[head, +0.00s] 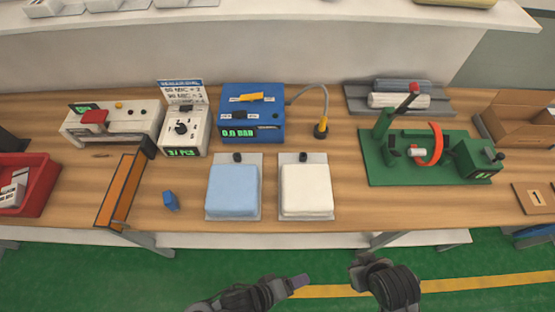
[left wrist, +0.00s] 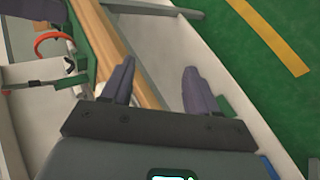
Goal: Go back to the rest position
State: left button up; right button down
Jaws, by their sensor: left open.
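My left gripper (head: 298,282) is in front of the table, over the floor, at the bottom of the head view. In the left wrist view its two fingers (left wrist: 160,82) stand apart with nothing between them. A dark part of my right arm shows at the bottom centre-right of the head view, but I see no right fingers. A light-blue mattress (head: 232,187) lies on a grey plate (head: 232,216). A white mattress (head: 306,188) lies on another grey plate (head: 304,217) to its right. Both grippers' arms are clear of the mattresses.
The wooden table (head: 350,215) carries a blue device (head: 268,132), a white dial box (head: 184,130), a green fixture (head: 400,170) with an orange ring, a red bin (head: 42,195) and a cardboard box (head: 510,120). The green floor (head: 130,275) before the table is open.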

pick_arm(q)
jog(key=w+a+r+m+y, duration=0.1)
jog(key=a+r+m+y, duration=0.3)
jog(key=a, duration=1)
jog(key=w+a+r+m+y, duration=0.1)
jog(key=a+r+y, duration=0.3)
jog(key=a, duration=0.9)
pick_arm(e)
jog(key=shift+a, duration=0.2)
jog(key=c, duration=1.8)
grip_release()
notch_tip(320, 180, up, 22)
jog(key=p, duration=2.2)
jog(key=shift+d+r, duration=0.15)
jog(key=shift+r, duration=0.05)
jog(key=shift+c, duration=0.2)
jog(key=o, duration=0.4)
jog(key=shift+r+p, duration=0.3)
jog(key=shift+p, duration=0.2)
jog(key=o, duration=0.7)
jog(key=shift+f, duration=0.1)
pick_arm(q)
notch_tip(320, 180, up, 22)
jog(key=m+y, duration=0.1)
jog(key=shift+w+t, duration=0.2)
jog(key=shift+t, duration=0.1)
